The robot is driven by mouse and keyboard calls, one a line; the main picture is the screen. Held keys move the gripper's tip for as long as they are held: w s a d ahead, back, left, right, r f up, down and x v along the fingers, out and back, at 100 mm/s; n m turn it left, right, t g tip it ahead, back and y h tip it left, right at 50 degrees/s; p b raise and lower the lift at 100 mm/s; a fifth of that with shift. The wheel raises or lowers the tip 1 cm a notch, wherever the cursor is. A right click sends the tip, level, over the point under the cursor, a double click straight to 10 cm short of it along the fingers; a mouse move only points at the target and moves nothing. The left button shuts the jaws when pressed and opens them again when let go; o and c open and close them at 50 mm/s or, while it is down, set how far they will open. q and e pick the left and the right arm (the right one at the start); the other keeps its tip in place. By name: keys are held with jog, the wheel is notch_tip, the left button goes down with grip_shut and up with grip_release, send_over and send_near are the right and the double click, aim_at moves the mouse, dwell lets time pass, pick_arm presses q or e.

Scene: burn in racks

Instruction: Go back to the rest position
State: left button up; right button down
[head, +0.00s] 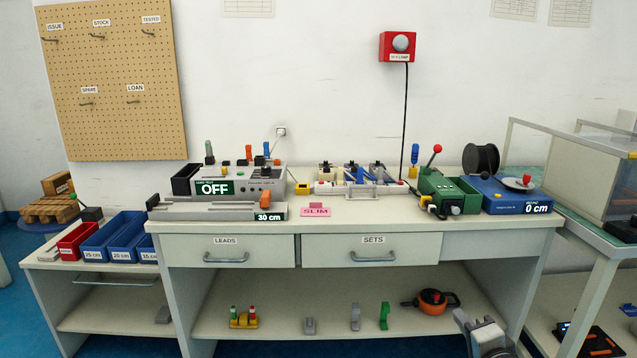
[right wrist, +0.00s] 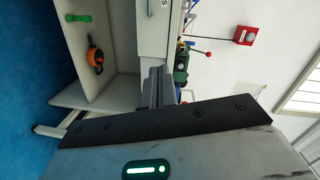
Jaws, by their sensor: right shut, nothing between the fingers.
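My right gripper (head: 464,318) shows at the bottom right of the head view, in front of the workbench's lower shelf. Its fingers (right wrist: 156,88) are together and empty in the right wrist view, apart from the bench. My left gripper is not in the head view. The workbench (head: 400,213) stands ahead with its two drawers, LEADS (head: 225,249) and SETS (head: 374,248), shut.
The bench top carries a grey OFF unit (head: 265,184), a green box with a red-knobbed lever (head: 445,187) and a blue 0 cm unit (head: 506,196). An orange reel (head: 433,301) lies on the lower shelf. A glass-sided table (head: 590,245) stands at right.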

pick_arm(q)
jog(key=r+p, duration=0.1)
jog(key=p, duration=0.2)
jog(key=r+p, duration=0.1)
jog(key=p, duration=0.2)
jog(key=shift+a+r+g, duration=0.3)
pick_arm(e)
jog(key=s+a+f+n+g, duration=0.1)
jog(key=s+a+n, duration=0.3)
jog(key=s, duration=0.5)
jog(key=s+a+f+n+g+y, duration=0.1)
jog(key=s+a+n+g, duration=0.2)
jog(key=s, duration=0.6)
jog(key=s+a+f+n+g+y, duration=0.1)
jog(key=s+a+f+n+g, duration=0.1)
jog(key=s+a+n, duration=0.5)
jog(key=shift+s+n, duration=0.9)
jog(key=shift+s, duration=0.15)
jog(key=shift+f, duration=0.1)
